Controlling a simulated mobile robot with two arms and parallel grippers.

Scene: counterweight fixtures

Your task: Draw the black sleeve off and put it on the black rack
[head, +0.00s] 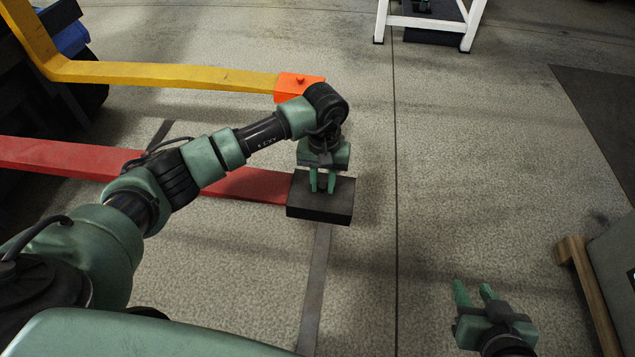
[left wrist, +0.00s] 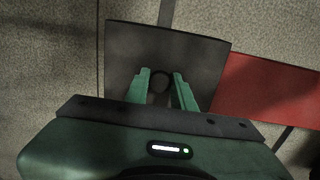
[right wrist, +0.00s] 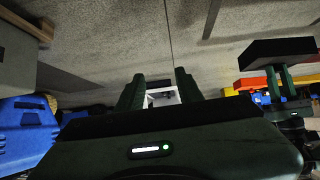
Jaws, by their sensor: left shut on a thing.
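The black sleeve (head: 325,208) is a dark box at the end of the red beam (head: 60,156); the beam runs into its left side. Whether any gap has opened there is hard to see. My left gripper (head: 322,186) is over the sleeve's top, its fingers shut on a small round knob. In the left wrist view the knob sits between the fingertips (left wrist: 161,88) and the sleeve (left wrist: 125,50) fills the middle. My right gripper (head: 474,290) is open and empty, low at the right. I cannot clearly make out a black rack.
A yellow beam (head: 170,75) with an orange block (head: 300,84) on its end lies behind the red one. Dark shelving with blue items (head: 72,38) stands at far left. A white stand (head: 425,22) is at the back. The floor right of the sleeve is clear.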

